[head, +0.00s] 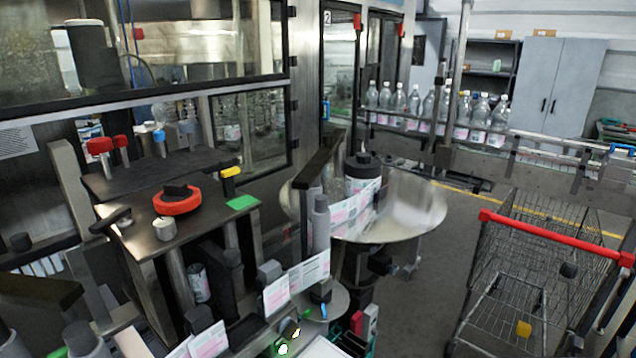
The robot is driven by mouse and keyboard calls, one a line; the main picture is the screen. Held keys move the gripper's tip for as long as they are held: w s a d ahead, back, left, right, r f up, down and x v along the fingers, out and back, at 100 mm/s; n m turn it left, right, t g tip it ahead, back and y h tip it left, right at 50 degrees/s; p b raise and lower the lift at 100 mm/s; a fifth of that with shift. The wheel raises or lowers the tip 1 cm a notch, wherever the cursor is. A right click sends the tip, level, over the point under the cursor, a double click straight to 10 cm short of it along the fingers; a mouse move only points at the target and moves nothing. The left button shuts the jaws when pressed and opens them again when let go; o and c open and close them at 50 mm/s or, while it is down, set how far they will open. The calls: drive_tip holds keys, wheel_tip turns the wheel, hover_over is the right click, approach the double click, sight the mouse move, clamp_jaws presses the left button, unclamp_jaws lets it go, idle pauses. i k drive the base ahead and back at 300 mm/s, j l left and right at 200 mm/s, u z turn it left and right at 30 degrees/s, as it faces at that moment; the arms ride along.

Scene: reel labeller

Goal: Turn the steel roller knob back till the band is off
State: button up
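The reel labeller fills the left and middle of the head view. An upright steel roller (321,228) with a grey cap stands beside the large round steel reel plate (415,205). A small pale metal knob (165,229) sits on the dark top plate; I cannot tell which of these the task's knob is. The printed label band (352,212) runs from the reel past the upright roller. Further down, the band (297,283) shows white and pink labels. Whether it touches the roller is unclear. My gripper is not in view.
A red handwheel (177,201) and red-topped knobs (100,146) stand on the dark top plate (135,182). A wire shopping cart (545,265) with a red handle is at the right. Bottles (435,105) line a conveyor behind. Grey floor between reel and cart is clear.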

sight(179, 277)
drive_tip(key=u, duration=1.3)
